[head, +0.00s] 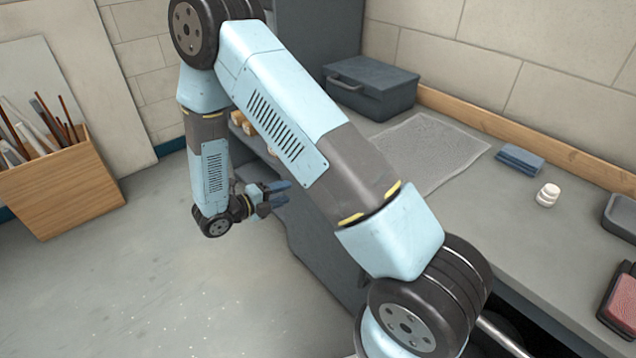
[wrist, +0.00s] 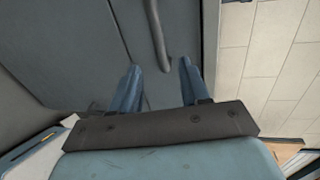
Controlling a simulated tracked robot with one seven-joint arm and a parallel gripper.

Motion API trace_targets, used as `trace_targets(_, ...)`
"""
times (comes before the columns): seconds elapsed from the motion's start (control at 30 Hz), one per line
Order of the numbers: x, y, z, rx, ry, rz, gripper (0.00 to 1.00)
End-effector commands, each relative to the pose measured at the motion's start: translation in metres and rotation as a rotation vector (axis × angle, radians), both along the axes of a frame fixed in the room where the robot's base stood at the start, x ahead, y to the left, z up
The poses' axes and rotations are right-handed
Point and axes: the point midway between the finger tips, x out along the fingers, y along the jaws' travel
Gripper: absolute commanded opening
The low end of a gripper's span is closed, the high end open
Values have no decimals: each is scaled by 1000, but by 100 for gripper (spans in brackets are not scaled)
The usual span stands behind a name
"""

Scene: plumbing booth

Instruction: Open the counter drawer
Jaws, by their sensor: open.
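The counter (head: 455,190) runs along the right in the head view. Its drawer front is mostly hidden behind my arm there. In the wrist view a dark grey front (wrist: 85,45) with thin seams fills the upper left; I take it for the drawer front. A grey bar handle (wrist: 157,30) on it runs in from the top edge. My gripper (wrist: 160,64) is open and empty, its blue fingers apart. The handle's lower end appears between the fingertips; I cannot tell the depth gap or any contact. In the head view my gripper (head: 284,193) is beside the counter's left side.
On the counter are a dark toolbox (head: 370,86), a grey mat (head: 428,150), folded blue cloths (head: 520,159) and a small white stack (head: 547,195). A wooden box of rods (head: 65,185) stands at left. The floor (head: 150,285) at lower left is clear.

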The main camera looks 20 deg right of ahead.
Motion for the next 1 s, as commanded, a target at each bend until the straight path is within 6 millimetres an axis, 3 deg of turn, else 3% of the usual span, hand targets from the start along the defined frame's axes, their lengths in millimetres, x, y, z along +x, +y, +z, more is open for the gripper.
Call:
trace_targets(0.27, 7, -15, -9, -15, 19, 15, 46)
trace_targets(0.8, 41, -98, -27, -13, 17, 13, 46)
trace_targets(1.0, 49, -117, -31, -12, 16, 13, 46)
